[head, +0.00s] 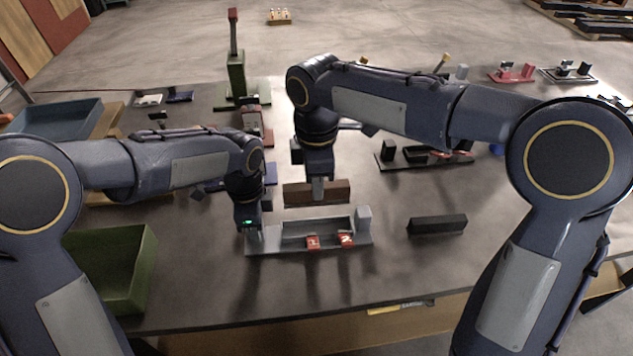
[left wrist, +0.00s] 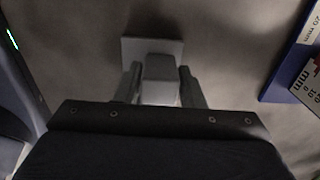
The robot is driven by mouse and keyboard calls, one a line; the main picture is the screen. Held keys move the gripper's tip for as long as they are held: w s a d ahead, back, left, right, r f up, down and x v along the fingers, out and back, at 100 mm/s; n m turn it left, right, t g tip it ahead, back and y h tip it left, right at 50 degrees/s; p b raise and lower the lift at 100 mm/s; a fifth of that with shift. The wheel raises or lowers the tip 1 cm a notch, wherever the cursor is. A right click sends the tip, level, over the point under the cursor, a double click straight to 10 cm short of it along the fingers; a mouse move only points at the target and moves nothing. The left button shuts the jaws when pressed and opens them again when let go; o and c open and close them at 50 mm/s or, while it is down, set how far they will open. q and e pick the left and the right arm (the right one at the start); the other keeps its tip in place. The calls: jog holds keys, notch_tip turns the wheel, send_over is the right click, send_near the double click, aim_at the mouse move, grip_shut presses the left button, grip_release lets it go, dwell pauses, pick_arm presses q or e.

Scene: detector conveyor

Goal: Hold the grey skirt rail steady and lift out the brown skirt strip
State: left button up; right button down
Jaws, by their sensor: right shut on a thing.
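The grey skirt rail (head: 262,248) lies on the table in front of me, a long channel with a raised block at each end. My left gripper (head: 250,234) is at its left end block. In the left wrist view that grey block (left wrist: 158,67) sits between the two fingers (left wrist: 160,88), which lie close against its sides. My right gripper (head: 318,192) is shut on the brown skirt strip (head: 336,192) near its middle. The strip is level, clear of the rail, and appears just behind and above it. The strip's underside is hidden.
Red tags numbered 1 and 2 (head: 313,242) are at the rail's front. A black block (head: 437,225) lies to the right, a green bin (head: 145,262) to the left. A black fixture (head: 425,160) stands behind right. The table in front of the rail is clear.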

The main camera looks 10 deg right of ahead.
pick_arm(q)
jog(key=o, duration=0.4)
notch_tip(320, 180, up, 12)
dwell(0.5)
